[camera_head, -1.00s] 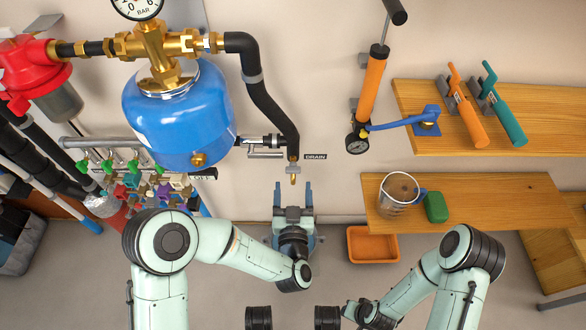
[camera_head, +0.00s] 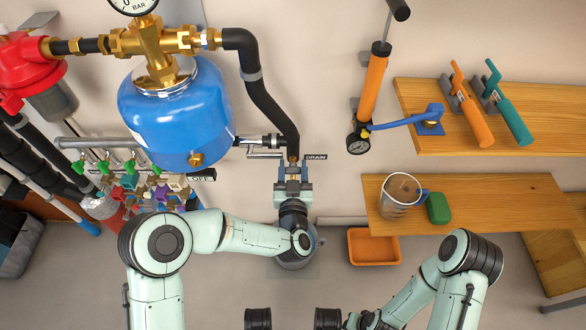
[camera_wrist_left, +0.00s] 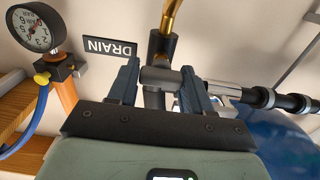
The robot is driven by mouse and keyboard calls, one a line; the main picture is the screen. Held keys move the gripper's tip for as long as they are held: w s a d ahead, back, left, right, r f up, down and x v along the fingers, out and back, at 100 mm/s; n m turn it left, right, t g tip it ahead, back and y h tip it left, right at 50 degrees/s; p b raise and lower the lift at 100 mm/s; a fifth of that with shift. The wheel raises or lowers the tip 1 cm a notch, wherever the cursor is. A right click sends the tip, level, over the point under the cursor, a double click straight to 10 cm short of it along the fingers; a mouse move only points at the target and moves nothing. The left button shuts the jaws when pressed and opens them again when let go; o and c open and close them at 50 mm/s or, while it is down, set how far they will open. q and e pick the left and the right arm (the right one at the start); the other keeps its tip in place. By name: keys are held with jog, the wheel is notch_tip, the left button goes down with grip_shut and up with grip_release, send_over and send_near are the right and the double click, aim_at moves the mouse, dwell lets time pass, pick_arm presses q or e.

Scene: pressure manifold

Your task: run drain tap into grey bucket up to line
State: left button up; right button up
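The drain tap (camera_head: 293,160) hangs at the end of a black pipe on the wall, beside the DRAIN label (camera_head: 316,157). My left gripper (camera_head: 293,171) is up at the tap, its fingers on either side. In the left wrist view the tap's grey crosspiece (camera_wrist_left: 158,76) lies between the open fingers of my left gripper (camera_wrist_left: 160,88). I cannot tell whether the fingers touch it. The grey bucket (camera_head: 296,264) stands on the floor below, largely hidden by my left wrist. Its line and water level are hidden. My right gripper does not show clearly.
A blue pressure vessel (camera_head: 176,115) hangs left of the tap. A pump with a gauge (camera_head: 358,144) is on the wall to the right. An orange tray (camera_head: 373,247) is on the floor. A shelf (camera_head: 480,202) bears a clear jug (camera_head: 399,196) and a green block (camera_head: 438,208).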

pick_arm(q)
jog(key=shift+n, duration=1.8)
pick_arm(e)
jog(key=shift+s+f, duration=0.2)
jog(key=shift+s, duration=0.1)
pick_arm(q)
jog(key=shift+f, duration=0.1)
jog(key=o, duration=1)
jog(key=shift+c, duration=0.2)
jog(key=s+p, duration=0.2)
jog(key=s, duration=1.1)
jog(key=shift+s, duration=0.25)
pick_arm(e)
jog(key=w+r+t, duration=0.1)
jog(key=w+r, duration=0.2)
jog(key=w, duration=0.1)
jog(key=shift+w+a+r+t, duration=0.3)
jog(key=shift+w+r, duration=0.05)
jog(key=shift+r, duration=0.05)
pick_arm(q)
jog(key=shift+a, duration=0.1)
